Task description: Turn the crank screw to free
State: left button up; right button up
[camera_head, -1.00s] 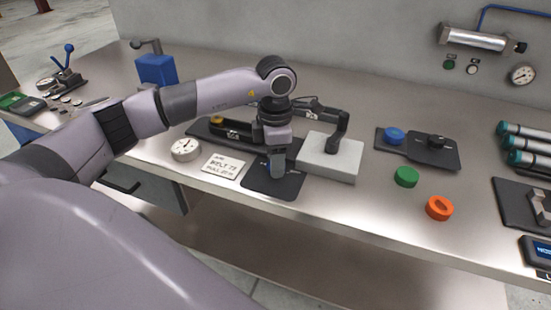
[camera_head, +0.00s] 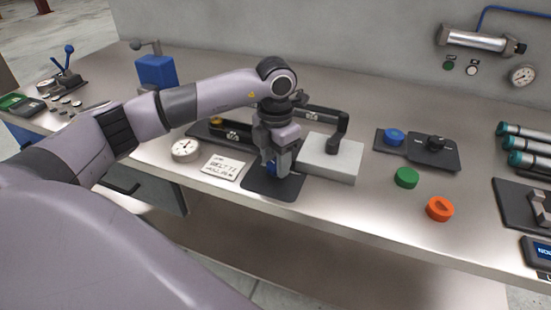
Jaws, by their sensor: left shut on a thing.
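My left gripper (camera_head: 274,164) points down over a dark plate (camera_head: 287,187) near the front of the bench. It is shut on a small blue part (camera_head: 271,168), most likely the crank screw's handle. The part is mostly hidden by the fingers and the wrist, so its setting and the plate's markings cannot be read. My right gripper is not in view.
Right beside the gripper stand a pale block (camera_head: 343,166) and a raised black arm (camera_head: 326,114). A dial gauge (camera_head: 186,149) and a written card (camera_head: 226,167) lie to the left. Green (camera_head: 406,177) and orange (camera_head: 440,208) rings lie to the right.

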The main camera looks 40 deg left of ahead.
aim_at(275, 165)
pick_arm(q)
jog(key=shift+r, duration=0.1)
jog(key=o, duration=0.8)
jog(key=shift+r+b, duration=0.3)
jog(key=shift+r, duration=3.3)
jog(key=shift+s+f, duration=0.1)
